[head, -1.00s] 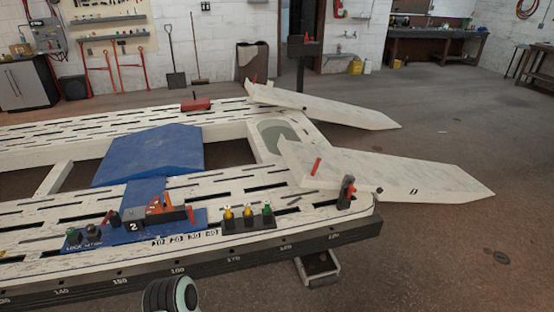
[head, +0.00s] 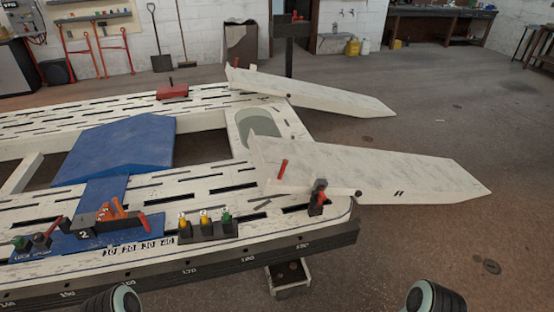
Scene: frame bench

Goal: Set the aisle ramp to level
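Two long pale ramps sit at the right end of the white frame bench (head: 215,177): a near ramp (head: 370,172) and a far ramp (head: 315,95). I cannot tell which is the aisle ramp. Both overhang the bench end, their inner ends raised above the deck and pointed outer ends lower to the right. Whether the tips touch the floor is unclear. A red handle (head: 282,169) stands by the near ramp's inner end. A dark post with a red lever (head: 318,197) stands at the near bench corner. Neither gripper shows; only rounded parts of my arms appear at the bottom edge.
A blue panel (head: 120,150) bridges the bench rails. A blue control plate (head: 55,248) with levers and a block of yellow and green knobs (head: 207,226) lie along the near rail. A small step (head: 288,277) is under the bench end.

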